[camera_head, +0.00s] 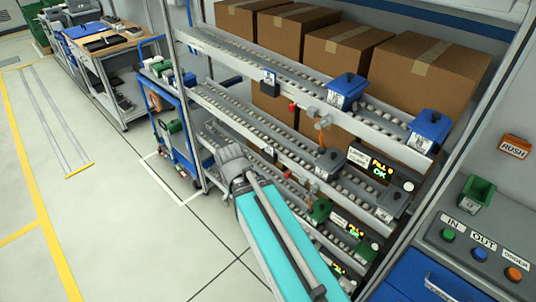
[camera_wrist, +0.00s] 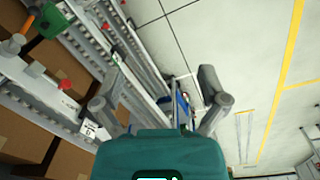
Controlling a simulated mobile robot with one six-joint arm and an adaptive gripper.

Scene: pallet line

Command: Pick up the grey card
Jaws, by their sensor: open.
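I cannot make out with certainty a grey card in either view. Small white labels are fixed along the rack, one of them on the front rail (camera_head: 268,78) in the head view. My gripper (camera_head: 233,160) is in front of the rack's lower levels, at the end of my teal arm. In the wrist view my gripper (camera_wrist: 158,100) has its two fingers wide apart, with nothing held between them. A white label (camera_wrist: 90,130) lies left of the fingers in that view, apart from them.
A control panel (camera_head: 475,250) with buttons and a green bin (camera_head: 477,192) stands at right. The floor at left is clear.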

